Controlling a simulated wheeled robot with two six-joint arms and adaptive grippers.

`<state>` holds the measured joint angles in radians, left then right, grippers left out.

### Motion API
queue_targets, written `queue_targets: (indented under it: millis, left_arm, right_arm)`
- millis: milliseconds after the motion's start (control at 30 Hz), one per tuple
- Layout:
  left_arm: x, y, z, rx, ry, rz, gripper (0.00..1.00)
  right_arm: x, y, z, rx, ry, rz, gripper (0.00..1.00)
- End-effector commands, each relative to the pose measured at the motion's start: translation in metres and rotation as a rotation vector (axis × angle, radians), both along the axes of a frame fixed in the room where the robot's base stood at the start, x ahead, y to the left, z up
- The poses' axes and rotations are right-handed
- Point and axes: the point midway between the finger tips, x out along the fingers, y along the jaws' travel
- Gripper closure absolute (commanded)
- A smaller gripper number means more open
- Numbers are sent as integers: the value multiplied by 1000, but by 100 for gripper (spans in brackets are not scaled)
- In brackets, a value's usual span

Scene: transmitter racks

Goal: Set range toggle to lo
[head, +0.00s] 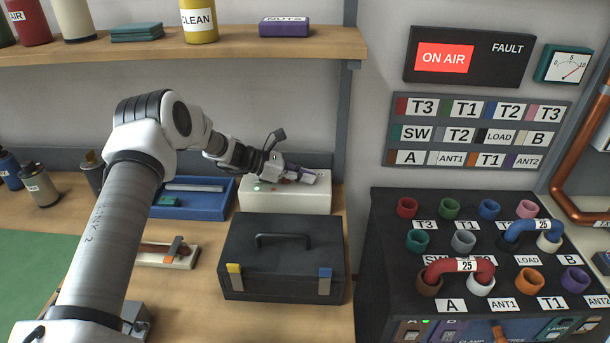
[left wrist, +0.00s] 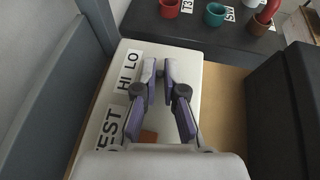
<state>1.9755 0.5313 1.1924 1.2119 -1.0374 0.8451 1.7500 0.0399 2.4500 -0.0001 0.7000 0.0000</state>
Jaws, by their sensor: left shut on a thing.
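The white test box (head: 287,200) stands on the bench behind the black toolbox. In the left wrist view the box top (left wrist: 196,100) carries a "HI LO" label (left wrist: 128,70) and a partly covered "TEST" label (left wrist: 106,130). My left gripper (head: 312,176) is low over the right part of the box top. In the left wrist view its purple-grey fingers (left wrist: 159,70) are close together beside the "HI LO" label, shut on the range toggle. The toggle itself is hidden by the fingertips, so its position cannot be told. My right gripper is not in view.
The black toolbox (head: 280,262) stands close in front of the white box. A blue tray (head: 190,212) lies to its left. The dark rack panel (head: 390,240) with coloured sockets is to the right. A wooden shelf (head: 200,47) runs above.

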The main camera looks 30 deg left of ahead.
Motion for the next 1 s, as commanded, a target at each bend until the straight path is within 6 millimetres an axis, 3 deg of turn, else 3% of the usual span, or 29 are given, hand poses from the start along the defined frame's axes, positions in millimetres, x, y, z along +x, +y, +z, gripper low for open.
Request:
queue_targets:
  millis: [367, 800, 1000]
  left_arm:
    - [3, -7, 10, 196, 94, -4, 100]
    - [7, -18, 16, 548, 264, -6, 100]
    - [9, -22, 13, 668, 324, -5, 100]
  right_arm:
    - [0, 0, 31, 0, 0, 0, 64]
    - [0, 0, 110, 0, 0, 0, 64]
    - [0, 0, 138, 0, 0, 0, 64]
